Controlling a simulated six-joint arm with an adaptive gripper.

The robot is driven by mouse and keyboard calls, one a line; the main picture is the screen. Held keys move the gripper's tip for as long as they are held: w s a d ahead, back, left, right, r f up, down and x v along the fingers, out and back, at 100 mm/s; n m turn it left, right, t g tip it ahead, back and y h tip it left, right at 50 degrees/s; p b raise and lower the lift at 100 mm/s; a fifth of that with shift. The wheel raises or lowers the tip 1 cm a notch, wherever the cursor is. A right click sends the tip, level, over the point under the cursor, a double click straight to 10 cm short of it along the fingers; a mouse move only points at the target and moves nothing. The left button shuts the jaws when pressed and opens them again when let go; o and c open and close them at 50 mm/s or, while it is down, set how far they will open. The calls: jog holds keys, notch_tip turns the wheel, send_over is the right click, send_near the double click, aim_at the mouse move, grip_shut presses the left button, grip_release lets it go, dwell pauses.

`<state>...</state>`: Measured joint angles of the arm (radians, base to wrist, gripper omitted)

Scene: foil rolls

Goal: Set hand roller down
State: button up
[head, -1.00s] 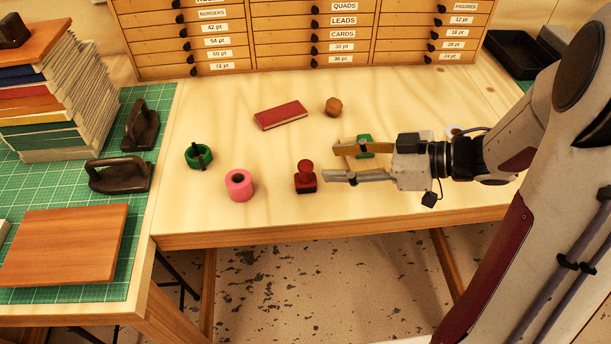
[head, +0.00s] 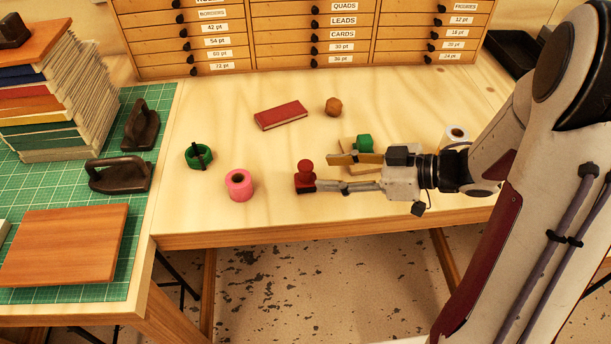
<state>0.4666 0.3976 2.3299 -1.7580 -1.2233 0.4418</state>
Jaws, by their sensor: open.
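My gripper (head: 324,172) is open above the front of the bench, with its fingers pointing left. The far finger is orange-brown and the near finger is grey. Nothing shows between them. The near fingertip meets the base of a red knobbed stamp (head: 305,176) in the picture; I cannot tell whether they touch. I cannot make out a hand roller for certain. A green piece (head: 365,142) shows just behind the far finger, by a pale wooden block (head: 347,146) partly hidden by the gripper.
A pink roll (head: 239,185) and a green roll (head: 199,156) stand left of the stamp. A red book (head: 281,115) and a brown knob-like piece (head: 333,106) lie farther back. A white roll (head: 455,136) stands behind my wrist. Drawers (head: 290,35) close off the back.

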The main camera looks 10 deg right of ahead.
aim_at(306, 171)
jog(key=shift+w+a+f, duration=0.25)
jog(key=shift+a+f, duration=0.05)
jog(key=shift+a, duration=0.3)
jog(key=shift+a, duration=0.1)
jog(key=shift+x, duration=2.5)
jog(key=shift+r, duration=0.1)
jog(key=shift+c, duration=0.4)
grip_shut()
